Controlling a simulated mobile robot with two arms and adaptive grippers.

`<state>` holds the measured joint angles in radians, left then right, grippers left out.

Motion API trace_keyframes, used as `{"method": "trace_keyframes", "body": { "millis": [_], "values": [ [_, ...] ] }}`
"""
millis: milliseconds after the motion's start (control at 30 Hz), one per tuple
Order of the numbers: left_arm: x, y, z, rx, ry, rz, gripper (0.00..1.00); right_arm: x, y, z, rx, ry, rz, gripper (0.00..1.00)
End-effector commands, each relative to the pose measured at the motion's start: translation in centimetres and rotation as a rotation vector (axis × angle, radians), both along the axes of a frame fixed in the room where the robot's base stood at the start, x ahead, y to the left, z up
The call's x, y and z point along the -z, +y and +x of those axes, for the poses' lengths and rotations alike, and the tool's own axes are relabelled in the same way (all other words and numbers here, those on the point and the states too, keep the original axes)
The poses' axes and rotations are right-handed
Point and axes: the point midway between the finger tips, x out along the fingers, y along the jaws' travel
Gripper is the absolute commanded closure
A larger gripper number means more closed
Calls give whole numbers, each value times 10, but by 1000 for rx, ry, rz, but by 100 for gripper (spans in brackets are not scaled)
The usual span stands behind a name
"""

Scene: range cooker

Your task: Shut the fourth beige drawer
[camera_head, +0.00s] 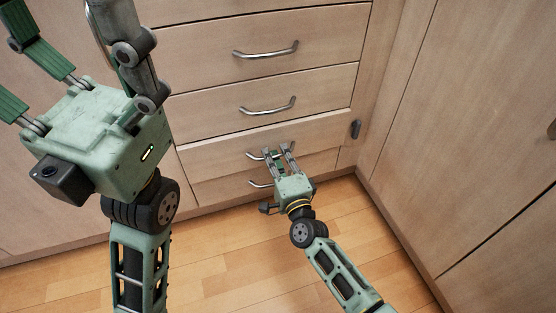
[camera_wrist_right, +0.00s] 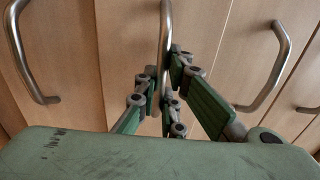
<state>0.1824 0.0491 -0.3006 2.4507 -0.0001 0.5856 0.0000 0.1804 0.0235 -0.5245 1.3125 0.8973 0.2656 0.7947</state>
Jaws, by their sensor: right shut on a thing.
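A column of beige wooden drawers with silver bar handles fills the middle of the head view. In the right wrist view the handle (camera_wrist_right: 166,50) runs between the fingers (camera_wrist_right: 168,95). My left gripper (camera_head: 85,40) is raised at the upper left, fingers spread and apart from the drawers; its fingertips are partly out of frame.
Two closed-looking drawers (camera_head: 265,80) lie above, and a lower drawer (camera_head: 225,187) with its own handle lies below. A beige cabinet panel (camera_head: 450,120) stands at right, meeting the drawers in a corner. A small dark fitting (camera_head: 356,129) is near it. The wooden floor (camera_head: 240,250) is clear.

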Motion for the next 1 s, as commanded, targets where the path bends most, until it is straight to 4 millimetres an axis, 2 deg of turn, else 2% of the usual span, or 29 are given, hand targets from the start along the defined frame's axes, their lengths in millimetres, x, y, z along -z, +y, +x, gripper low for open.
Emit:
{"method": "trace_keyframes", "body": {
  "millis": [100, 367, 400, 600, 867, 1000],
  "values": [
    [-8, 0, -10, -3, -51, -1, 7, 2, 5, 16, 1, 1, 6, 100],
    [-10, 0, -9, -2, -48, 0, 7, 1, 5, 17, -1, 4, 6, 100],
    [-9, 0, -9, -2, -48, 0, 7, 1, 5, 17, -1, 4, 6, 89],
    [-9, 0, -9, -2, -47, 0, 7, 0, 5, 17, 0, 2, 4, 72],
    [-9, 0, -9, -1, -47, 0, 7, 0, 5, 17, 0, 1, 3, 72],
    [-9, 0, -9, -1, -46, 0, 7, 2, 3, 10, 0, 3, 3, 72]
  ]
}}
